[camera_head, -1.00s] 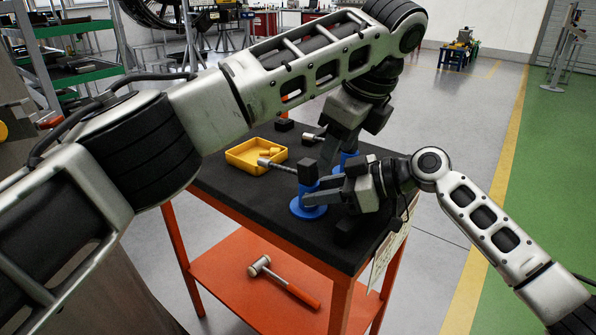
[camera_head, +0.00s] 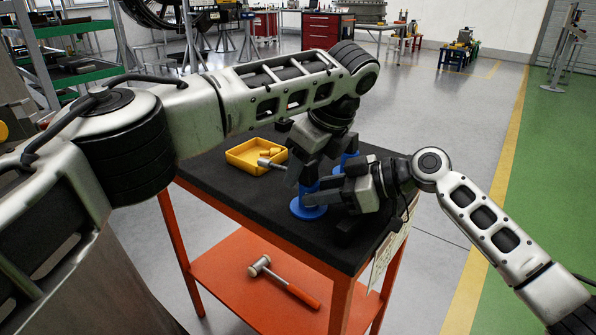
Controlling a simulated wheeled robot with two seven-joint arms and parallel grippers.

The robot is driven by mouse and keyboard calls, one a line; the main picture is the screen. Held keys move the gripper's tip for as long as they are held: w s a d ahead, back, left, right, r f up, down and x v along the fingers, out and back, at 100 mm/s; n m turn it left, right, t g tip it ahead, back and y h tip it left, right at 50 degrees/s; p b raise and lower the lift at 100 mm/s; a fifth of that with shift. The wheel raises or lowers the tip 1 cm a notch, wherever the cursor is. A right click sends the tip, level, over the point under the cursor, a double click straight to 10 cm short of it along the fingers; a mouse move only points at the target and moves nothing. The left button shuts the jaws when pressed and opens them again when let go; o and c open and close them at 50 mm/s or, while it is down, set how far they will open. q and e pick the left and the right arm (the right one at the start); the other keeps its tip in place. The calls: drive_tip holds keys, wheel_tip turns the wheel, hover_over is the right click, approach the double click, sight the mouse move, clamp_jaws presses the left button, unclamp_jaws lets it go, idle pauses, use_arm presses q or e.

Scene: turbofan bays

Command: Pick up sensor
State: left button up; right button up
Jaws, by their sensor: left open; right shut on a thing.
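A sensor with a silver probe (camera_head: 271,164) pointing left sits at the top of the nearer blue stand on the black table top. Its dark head is largely covered by my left gripper (camera_head: 303,172), which reaches down from above with its jaws open around or just beside it; I cannot tell whether they touch. My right gripper (camera_head: 322,194) comes in from the right and is shut on the nearer blue stand (camera_head: 308,210), at its post below the sensor. A second blue stand (camera_head: 346,160) shows partly behind my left gripper.
A yellow tray (camera_head: 243,165) with small yellow pieces stands left of the stands. The black table top (camera_head: 240,197) is clear at its front left. A hammer (camera_head: 284,283) lies on the orange lower shelf (camera_head: 232,278). A dark block (camera_head: 284,125) is near the back edge.

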use_arm(q)
drive_tip(key=shift+x, duration=1.45)
drive_tip(key=shift+r, duration=0.1)
drive_tip(key=c, duration=1.1)
wheel_tip(320, 180, up, 10)
drive_tip(key=shift+r, duration=0.1)
use_arm(e)
drive_tip(key=o, duration=1.1)
